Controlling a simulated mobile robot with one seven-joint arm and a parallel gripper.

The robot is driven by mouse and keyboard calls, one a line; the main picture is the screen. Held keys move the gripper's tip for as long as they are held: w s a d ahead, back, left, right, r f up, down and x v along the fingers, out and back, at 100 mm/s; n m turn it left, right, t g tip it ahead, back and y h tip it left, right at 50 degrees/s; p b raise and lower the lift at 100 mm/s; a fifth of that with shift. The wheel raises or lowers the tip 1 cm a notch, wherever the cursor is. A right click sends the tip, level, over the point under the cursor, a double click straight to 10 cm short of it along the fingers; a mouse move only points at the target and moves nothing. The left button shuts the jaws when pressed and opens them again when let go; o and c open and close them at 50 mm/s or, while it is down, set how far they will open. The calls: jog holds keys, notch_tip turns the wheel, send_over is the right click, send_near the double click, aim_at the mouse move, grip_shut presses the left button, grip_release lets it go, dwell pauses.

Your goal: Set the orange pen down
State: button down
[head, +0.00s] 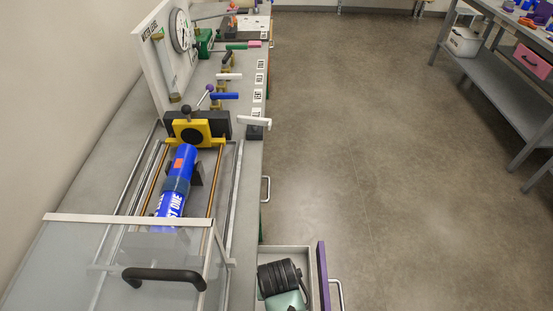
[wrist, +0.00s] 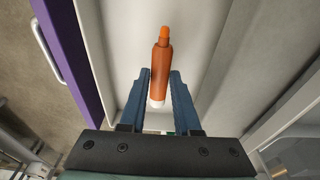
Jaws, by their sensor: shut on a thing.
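The orange pen (wrist: 162,62) is between the two blue fingers of my gripper (wrist: 160,76) in the wrist view, and the gripper is shut on it. Its narrow orange tip points up in the picture, past the fingertips, and its white end lies between the fingers. The pen is over the pale floor of an open drawer (wrist: 118,30). I cannot tell whether it touches the floor. In the head view my dark wrist hangs inside the drawer (head: 308,255), and the pen and fingertips are hidden.
The drawer's purple front (head: 322,277) has a metal handle. The cart (head: 250,170) beside it carries a blue pipe (head: 170,205), a yellow clamp (head: 192,131), a dial gauge (head: 182,30) and several levers. A clear cover (head: 120,255) is at the near end. Open floor lies right; shelving stands far right.

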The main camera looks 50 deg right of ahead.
jog(key=shift+f, duration=1.75)
jog(key=shift+f, duration=0.1)
jog(key=c, duration=0.6)
grip_release()
jog(key=r, duration=0.4)
jog(key=a+r, duration=0.1)
jog(key=r, duration=0.3)
jog(key=s+r, duration=0.1)
jog(key=r, duration=0.3)
jog(key=shift+s+a+r+p, duration=0.1)
jog(key=shift+a+p, duration=0.15)
jog(key=shift+p, duration=0.1)
